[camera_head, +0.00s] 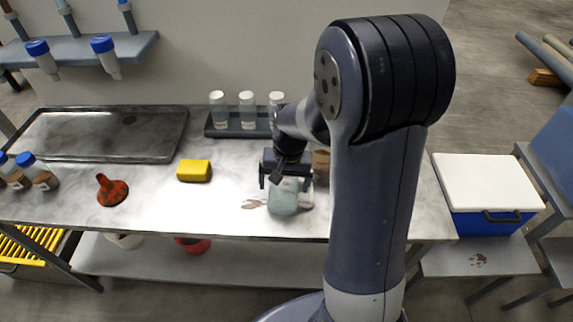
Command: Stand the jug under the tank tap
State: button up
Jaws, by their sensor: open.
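A pale blue-green, translucent vessel, which looks like the jug (287,200), stands near the front edge of the steel table, left of my arm. My gripper (286,180) is open just above and behind it and overlaps its top in the picture. I cannot tell whether the fingers touch it or are around it. My arm may hide part of its surroundings. I cannot make out a tank or a tank tap in this view.
The steel table (150,205) also holds a yellow sponge (194,170), a red funnel (111,190), a rack of white-capped bottles (247,110) and a large tray (110,135). A brown object (321,165) is partly behind my arm. A white-lidded blue cooler (485,182) stands right.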

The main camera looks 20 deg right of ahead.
jog(key=shift+o, duration=0.4)
jog(key=r, duration=0.8)
jog(key=shift+s+d+r, duration=0.1)
jog(key=shift+d+r, duration=0.05)
jog(key=shift+d, duration=0.15)
jog(key=shift+f+p, duration=0.3)
jog(key=shift+f, duration=0.15)
jog(key=f, duration=0.7)
jog(key=a+f, duration=0.1)
jog(key=f, duration=0.2)
jog(key=shift+f+p, duration=0.3)
jog(key=shift+p, duration=0.05)
jog(key=c, duration=1.2)
jog(key=shift+r, duration=0.1)
notch_tip(320, 180, up, 18)
jog(key=shift+f, duration=0.1)
